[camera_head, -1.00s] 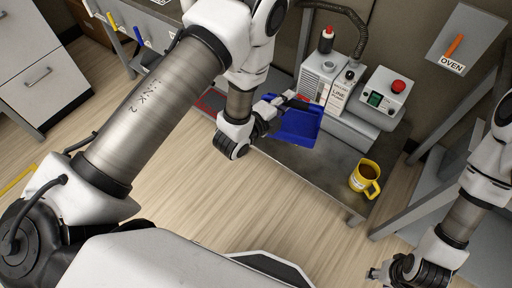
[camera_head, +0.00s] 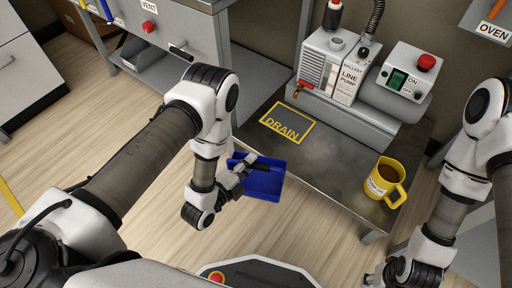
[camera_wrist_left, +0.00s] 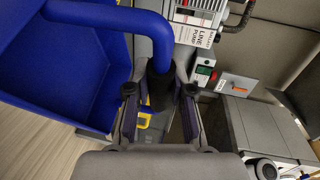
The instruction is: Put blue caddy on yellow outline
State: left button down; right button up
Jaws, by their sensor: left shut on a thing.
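The blue caddy (camera_head: 263,181) is an open tray-like box with a handle. My left gripper (camera_head: 243,169) is shut on its black-gripped handle. It holds the caddy in front of the left front edge of the steel table, apart from the yellow outline. In the left wrist view the caddy (camera_wrist_left: 60,65) fills the upper left and its handle runs between the fingers (camera_wrist_left: 160,95). The yellow outline (camera_head: 311,133), marked DRAIN, lies bare on the table in front of the pump. My right gripper (camera_head: 374,277) is low at the right, too small to read.
A line pump (camera_head: 337,68) with a red-handled tap stands behind the outline. A switch box (camera_head: 408,83) with a red button sits to its right. A yellow mug (camera_head: 385,181) of dark liquid stands near the table's right front corner. Bare steel tabletop (camera_head: 330,165) lies between.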

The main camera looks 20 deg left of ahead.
pick_arm(q)
jog(key=f+b, duration=0.1)
jog(key=b, duration=0.2)
jog(key=shift+w+a, duration=0.1)
jog(key=shift+w, duration=0.25)
jog(key=w+a+f+b, duration=0.2)
jog(key=w+f+b, duration=0.2)
jog(key=w, duration=0.9)
jog(key=b, duration=0.3)
jog(key=shift+a, duration=0.15)
jog(key=c, duration=1)
grip_release()
pick_arm(e)
notch_tip(320, 180, down, 12)
jog(key=shift+f, duration=0.15)
pick_arm(q)
jog(key=p+v, duration=0.2)
jog(key=v, duration=0.3)
jog(key=p+v, duration=0.3)
jog(key=v, duration=0.3)
jog(key=shift+r, duration=0.25)
jog(key=shift+s+a+f, duration=0.1)
jog(key=shift+s+a, duration=0.05)
jog(key=shift+s, duration=0.3)
pick_arm(e)
notch_tip(320, 180, up, 6)
jog(key=shift+f, duration=0.1)
